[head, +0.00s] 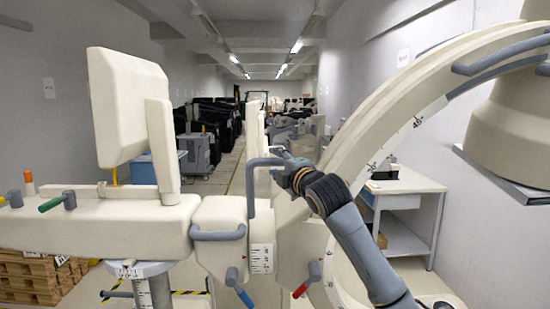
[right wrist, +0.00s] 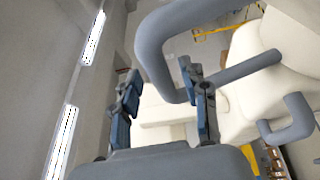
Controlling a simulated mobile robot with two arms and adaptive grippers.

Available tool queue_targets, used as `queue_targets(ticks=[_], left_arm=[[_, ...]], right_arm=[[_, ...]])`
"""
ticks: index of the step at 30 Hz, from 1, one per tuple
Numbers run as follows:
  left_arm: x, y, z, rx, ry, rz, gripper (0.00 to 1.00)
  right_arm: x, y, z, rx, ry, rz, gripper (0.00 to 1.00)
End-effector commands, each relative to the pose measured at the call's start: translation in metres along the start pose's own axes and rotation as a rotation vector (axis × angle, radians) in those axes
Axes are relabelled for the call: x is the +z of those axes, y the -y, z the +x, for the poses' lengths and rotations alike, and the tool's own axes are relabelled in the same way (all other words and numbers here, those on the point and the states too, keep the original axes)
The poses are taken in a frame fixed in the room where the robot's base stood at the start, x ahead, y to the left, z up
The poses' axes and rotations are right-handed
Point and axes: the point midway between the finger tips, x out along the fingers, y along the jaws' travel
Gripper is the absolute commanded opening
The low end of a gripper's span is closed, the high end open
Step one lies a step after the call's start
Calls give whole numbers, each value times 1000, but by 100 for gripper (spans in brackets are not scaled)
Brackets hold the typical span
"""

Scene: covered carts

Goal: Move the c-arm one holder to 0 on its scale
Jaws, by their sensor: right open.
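The c-arm (head: 370,130) is a large cream arc on the right, with degree marks such as 45 along its edge. The cream holder body (head: 219,212) sits left of it, with a ruled scale plate (head: 262,258) whose numbers are too small to read. A grey bent handle (head: 251,190) rises above the holder; a grey bar also shows in the right wrist view (right wrist: 153,50). My right gripper (head: 276,160) is at the top end of this handle. In the wrist view its fingers (right wrist: 164,92) are apart, with the bar's bend near and between their tips; contact cannot be told. My left gripper is out of view.
A blue lever (head: 238,287) and red lever (head: 308,280) hang below the holder. A column with a scale (head: 143,290) stands left under the cream beam (head: 100,228). A white table (head: 405,182) is behind the arc, pallets (head: 35,280) at left. The aisle behind has free floor.

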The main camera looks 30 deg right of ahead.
Motion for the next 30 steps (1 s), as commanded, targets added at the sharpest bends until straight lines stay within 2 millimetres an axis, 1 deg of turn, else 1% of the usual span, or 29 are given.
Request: queue_targets(ticks=[1, 7, 18, 19, 20, 21, 23, 24, 25, 30], left_arm=[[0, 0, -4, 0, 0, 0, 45], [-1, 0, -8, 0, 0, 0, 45], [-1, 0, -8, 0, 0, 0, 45], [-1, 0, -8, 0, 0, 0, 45], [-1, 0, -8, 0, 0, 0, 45], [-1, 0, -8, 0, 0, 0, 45], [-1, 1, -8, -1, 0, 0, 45], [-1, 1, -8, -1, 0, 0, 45], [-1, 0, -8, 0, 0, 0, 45], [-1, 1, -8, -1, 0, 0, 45]], right_arm=[[-1, -2, 4, -1, -1, 2, 45], [0, 0, 13, 0, 0, 0, 45], [0, 1, 16, 0, 0, -1, 45], [0, 1, 16, 0, 0, -1, 41], [0, 1, 15, 0, 0, -1, 35], [0, 1, 15, 0, 0, -1, 27], [0, 0, 15, 0, 0, -1, 14], [0, 1, 15, -1, 0, -1, 6], [0, 1, 15, -1, 0, -1, 0], [0, 1, 15, -1, 0, -1, 0]])
